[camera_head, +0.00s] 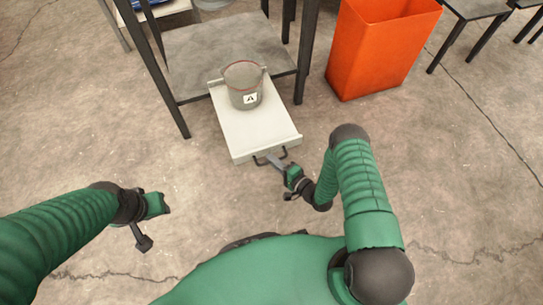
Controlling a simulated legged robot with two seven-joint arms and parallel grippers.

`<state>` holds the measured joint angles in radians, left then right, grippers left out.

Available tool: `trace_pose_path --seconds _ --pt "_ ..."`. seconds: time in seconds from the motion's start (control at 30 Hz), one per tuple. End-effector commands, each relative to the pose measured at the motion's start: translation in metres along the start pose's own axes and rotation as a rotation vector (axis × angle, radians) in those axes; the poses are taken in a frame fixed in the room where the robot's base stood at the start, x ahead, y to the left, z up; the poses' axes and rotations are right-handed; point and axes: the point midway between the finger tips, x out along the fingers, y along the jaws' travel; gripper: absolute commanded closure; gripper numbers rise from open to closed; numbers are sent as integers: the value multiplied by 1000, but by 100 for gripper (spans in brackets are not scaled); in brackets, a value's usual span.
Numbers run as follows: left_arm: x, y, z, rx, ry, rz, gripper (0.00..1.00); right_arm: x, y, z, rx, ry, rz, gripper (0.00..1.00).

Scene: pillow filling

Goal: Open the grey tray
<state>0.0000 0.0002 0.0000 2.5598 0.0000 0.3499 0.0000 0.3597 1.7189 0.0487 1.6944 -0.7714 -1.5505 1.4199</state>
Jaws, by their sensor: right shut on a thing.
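The grey tray (262,129) is a light, flat drawer that sticks out toward me from under the dark-legged table. A grey bucket (245,87) with a reddish rim and a warning label stands upright on it. A dark handle (260,162) is on the tray's front edge. My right gripper (277,163) is at this handle and shut on it. The fingertips are small in the picture. My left gripper (154,222) hangs over bare floor at the lower left, away from the tray; its fingers look spread apart with nothing between them.
The table frame (166,85) has dark legs on both sides of the tray. An orange bin (375,50) stands to the right of it. More dark-legged furniture (470,12) is at the upper right. The concrete floor between me and the tray is clear.

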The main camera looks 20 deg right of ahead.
Motion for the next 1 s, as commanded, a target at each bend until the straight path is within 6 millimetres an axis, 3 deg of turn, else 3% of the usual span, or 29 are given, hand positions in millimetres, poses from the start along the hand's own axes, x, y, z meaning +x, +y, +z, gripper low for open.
trace_pose_path --seconds 0.27,0.3,0.47,0.8,1.0 --pt "1 0 0 0 0 0 64 -1 4 1 2 -2 11 100" --pt "1 0 0 0 0 0 64 -1 4 1 2 -2 11 87" --pt "1 0 0 0 0 0 64 -1 3 1 1 -1 7 68" --pt "-2 0 0 0 0 0 64 -5 0 0 0 0 4 68" --pt "-21 0 -5 0 0 0 64 -45 -3 0 3 4 7 68"
